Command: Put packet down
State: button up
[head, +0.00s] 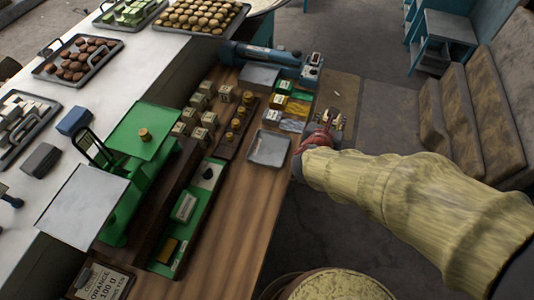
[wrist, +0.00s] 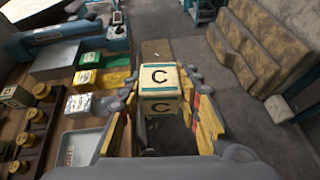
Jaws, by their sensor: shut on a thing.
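My gripper (head: 328,128) is shut on a cream packet (wrist: 160,88) marked with a black "C" on two faces. In the wrist view the packet sits between the two yellow-and-grey fingers, roughly upright, with floor behind it. In the head view my gripper is just right of the wooden table's (head: 240,205) right edge, and the held packet is not clear there. How high it is held I cannot tell. A small grey tray (head: 268,148) lies on the table left of my gripper; it also shows in the wrist view (wrist: 75,148).
Green, yellow and silver packs (head: 283,87) lie near the table's right edge. Several small boxes (head: 207,88), brass weights (head: 238,123) and a green scale (head: 140,150) stand further left. Bare wood lies in front of the tray.

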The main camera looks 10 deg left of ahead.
jog(key=s+a+n+y+b, duration=0.1)
jog(key=s+a, duration=0.6)
jog(key=s, duration=0.5)
jog(key=w+a+f+b, duration=0.1)
jog(key=w+a+f, duration=0.2)
jog(key=w+a+f+b, duration=0.2)
jog(key=a+f, duration=0.1)
jog(key=w+a+f+b, duration=0.2)
jog(key=w+a+f, duration=0.1)
jog(key=a, duration=0.1)
jog(key=shift+w, duration=0.35)
jog(key=shift+a+f, duration=0.1)
jog(key=shift+f, duration=0.1)
jog(key=shift+w+a+f+b, duration=0.15)
jog(key=shift+f+b, duration=0.3)
jog(key=shift+f, duration=0.45)
jog(key=shift+w+f+b, duration=0.1)
jog(key=shift+f+b, duration=0.35)
jog(key=shift+f, duration=0.4)
jog(key=shift+f, duration=0.2)
jog(key=o, duration=1.3)
jog(key=shift+r, duration=0.1)
